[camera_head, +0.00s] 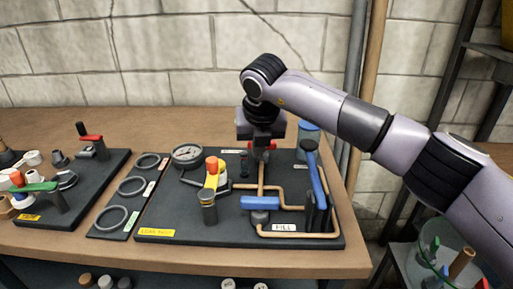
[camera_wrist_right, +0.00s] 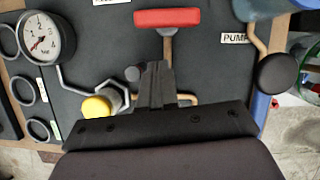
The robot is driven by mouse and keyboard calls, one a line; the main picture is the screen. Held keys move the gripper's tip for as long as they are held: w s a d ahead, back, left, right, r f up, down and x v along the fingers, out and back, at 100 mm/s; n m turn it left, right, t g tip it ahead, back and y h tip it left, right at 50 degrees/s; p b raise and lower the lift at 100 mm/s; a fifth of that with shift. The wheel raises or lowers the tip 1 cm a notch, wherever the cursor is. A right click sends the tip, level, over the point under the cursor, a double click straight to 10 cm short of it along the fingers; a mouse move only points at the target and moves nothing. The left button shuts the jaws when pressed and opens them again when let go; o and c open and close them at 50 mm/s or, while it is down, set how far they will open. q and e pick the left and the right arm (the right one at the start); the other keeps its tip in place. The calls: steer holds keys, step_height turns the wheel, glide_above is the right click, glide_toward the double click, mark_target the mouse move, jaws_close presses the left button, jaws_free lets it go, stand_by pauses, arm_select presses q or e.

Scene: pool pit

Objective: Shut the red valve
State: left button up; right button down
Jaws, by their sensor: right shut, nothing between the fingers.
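The red valve's bar handle (camera_wrist_right: 167,18) shows at the top of the right wrist view. It lies across the copper pipe below it. In the head view the handle (camera_head: 277,128) is mostly hidden behind my right gripper. My right gripper (camera_head: 261,146) points down over the back of the dark pipe board. Its fingers also show in the right wrist view (camera_wrist_right: 157,66), shut and empty. They are apart from the red handle in that picture, just below it. My left gripper is not in view.
Beside the right gripper, a gauge (camera_head: 187,155), a yellow-and-orange valve (camera_head: 213,172) and blue levers (camera_head: 314,178) stand on the board (camera_head: 185,220). A second board on the left bears a red lever (camera_head: 90,138) and a green one (camera_head: 36,187). A wall stands behind the table.

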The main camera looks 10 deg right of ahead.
steer(key=v, duration=1)
steer(key=shift+a+b, duration=0.3)
steer(key=shift+a, duration=0.1)
